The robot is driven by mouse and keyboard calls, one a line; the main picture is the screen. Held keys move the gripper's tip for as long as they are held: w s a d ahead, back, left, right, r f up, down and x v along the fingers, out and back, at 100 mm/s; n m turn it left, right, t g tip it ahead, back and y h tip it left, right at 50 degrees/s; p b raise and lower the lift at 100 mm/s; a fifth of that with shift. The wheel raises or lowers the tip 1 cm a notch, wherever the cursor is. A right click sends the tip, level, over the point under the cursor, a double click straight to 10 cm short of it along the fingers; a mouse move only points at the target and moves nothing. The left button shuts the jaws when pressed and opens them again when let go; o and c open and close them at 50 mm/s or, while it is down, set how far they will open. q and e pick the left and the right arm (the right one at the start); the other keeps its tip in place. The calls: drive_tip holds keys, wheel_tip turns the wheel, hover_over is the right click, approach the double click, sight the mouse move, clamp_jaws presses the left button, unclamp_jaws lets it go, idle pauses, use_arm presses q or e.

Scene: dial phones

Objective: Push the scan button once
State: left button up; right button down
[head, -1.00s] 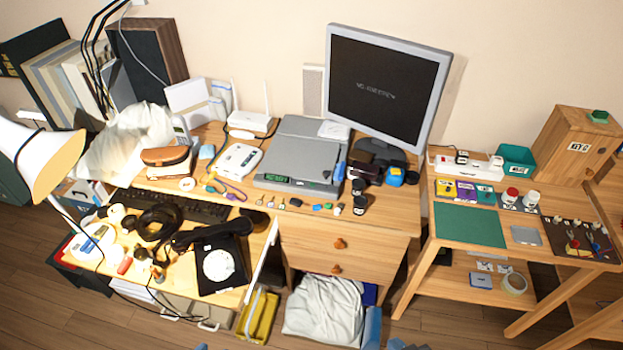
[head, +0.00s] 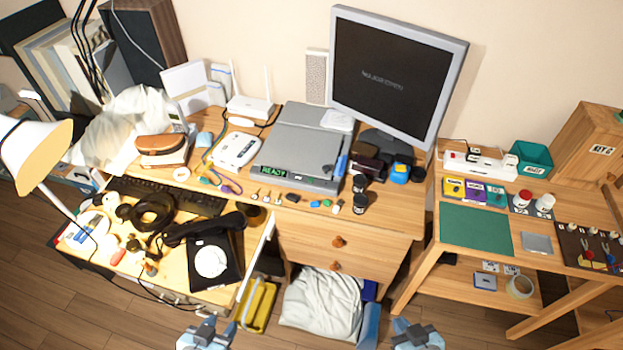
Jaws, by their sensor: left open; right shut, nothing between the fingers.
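A grey flatbed scanner (head: 300,140) sits on the desk left of the monitor, with its lid down. A green lit display (head: 274,171) on its front edge reads READY. The scan button itself is too small to make out on the front panel. My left gripper (head: 206,334) is open and empty at the bottom edge, below and in front of the desk. My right gripper (head: 418,334) is shut and empty at the bottom edge, right of the drawers. Both are well apart from the scanner.
Small loose items, including a black jar (head: 360,204), lie along the desk edge before the scanner. A blue object (head: 341,165) stands at its right side. The monitor (head: 392,82) is behind right. A pulled-out tray holds a black dial phone (head: 212,262).

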use_arm(q)
drive_tip(key=shift+w+r, duration=0.15)
drive_tip(key=shift+w, duration=0.05)
drive_tip(key=c, duration=0.7)
clamp_jaws()
drive_tip(key=shift+s, duration=0.1)
idle(0.5)
